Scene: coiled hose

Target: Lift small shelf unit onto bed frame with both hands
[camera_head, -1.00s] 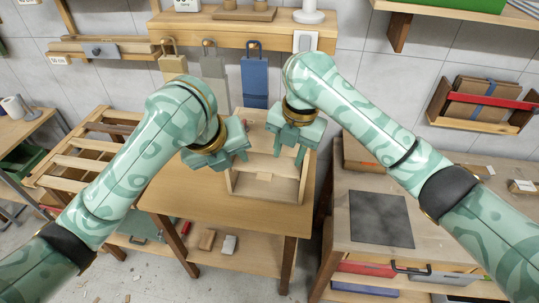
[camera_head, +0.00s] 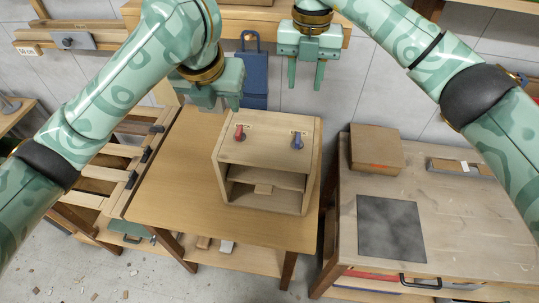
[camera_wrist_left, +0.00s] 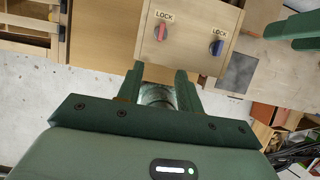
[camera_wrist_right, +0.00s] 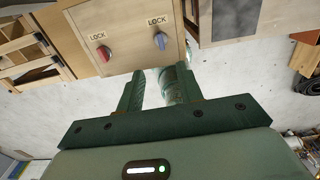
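The small shelf unit (camera_head: 265,152) is a pale wooden box on the wooden table, its open compartments towards me. A red knob (camera_head: 239,132) and a blue knob (camera_head: 297,140) sit on its top; the wrist views show "LOCK" labels by them. The slatted wooden bed frame (camera_head: 97,172) stands left of the table, partly behind my left arm. My left gripper (camera_head: 221,101) is open and empty, above the unit's far left. My right gripper (camera_head: 306,76) is open and empty, above its far right. Neither touches the unit.
The table (camera_head: 170,195) has bare top left of the unit. A workbench (camera_head: 455,220) with a dark plate (camera_head: 391,228) and a cardboard box (camera_head: 376,150) stands right, across a narrow gap. A blue bag (camera_head: 254,80) hangs behind. Debris lies on the floor.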

